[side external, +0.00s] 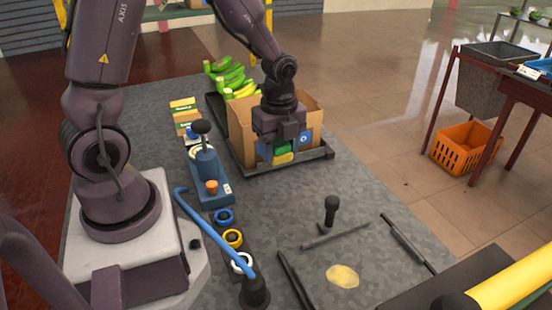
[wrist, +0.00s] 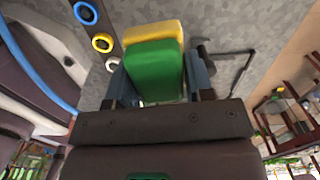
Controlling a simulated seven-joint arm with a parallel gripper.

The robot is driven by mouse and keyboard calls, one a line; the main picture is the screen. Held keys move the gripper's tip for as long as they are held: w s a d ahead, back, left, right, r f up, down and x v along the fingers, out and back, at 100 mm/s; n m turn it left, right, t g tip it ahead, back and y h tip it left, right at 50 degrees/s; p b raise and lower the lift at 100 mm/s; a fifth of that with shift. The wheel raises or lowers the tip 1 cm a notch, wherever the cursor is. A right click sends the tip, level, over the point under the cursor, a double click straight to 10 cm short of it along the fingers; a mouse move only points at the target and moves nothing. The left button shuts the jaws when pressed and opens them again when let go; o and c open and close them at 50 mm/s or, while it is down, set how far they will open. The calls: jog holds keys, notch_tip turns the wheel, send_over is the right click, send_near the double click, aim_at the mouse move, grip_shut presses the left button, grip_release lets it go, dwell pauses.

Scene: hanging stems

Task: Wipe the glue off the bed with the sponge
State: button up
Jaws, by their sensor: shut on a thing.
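My gripper (side external: 280,150) is shut on the sponge (side external: 283,157), which has a green layer and a yellow layer. In the wrist view the sponge (wrist: 155,70) sits between the two fingers, green side towards the camera. In the side view gripper and sponge are in front of the cardboard box. The glue (side external: 342,276) is a pale yellow patch on the grey speckled bed (side external: 375,205), near the front right. The sponge is well behind the glue, apart from it. I cannot make out the glue in the wrist view.
The open cardboard box (side external: 310,122) stands on a dark tray, bananas (side external: 228,75) beside it. A black upright handle (side external: 331,208) and dark bars (side external: 408,243) lie around the glue. A blue bent rod (side external: 212,230) and coloured rings (side external: 232,238) are to the left. An orange crate (side external: 465,147) is on the floor.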

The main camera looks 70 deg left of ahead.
jog(key=w+d, duration=0.3)
jog(key=d, duration=0.6)
send_over(333, 264)
notch_tip(333, 264, down, 6)
jog(key=r, duration=0.1)
jog(key=shift+s+f, duration=0.15)
jog(key=shift+f, duration=3.65)
jog(key=shift+d+f, duration=0.6)
jog(key=shift+d, duration=0.05)
jog(key=shift+d+f, duration=0.2)
jog(key=shift+d, duration=3.1)
jog(key=shift+a, duration=4)
jog(key=shift+d, duration=4.05)
jog(key=shift+a, duration=4)
notch_tip(333, 264, up, 8)
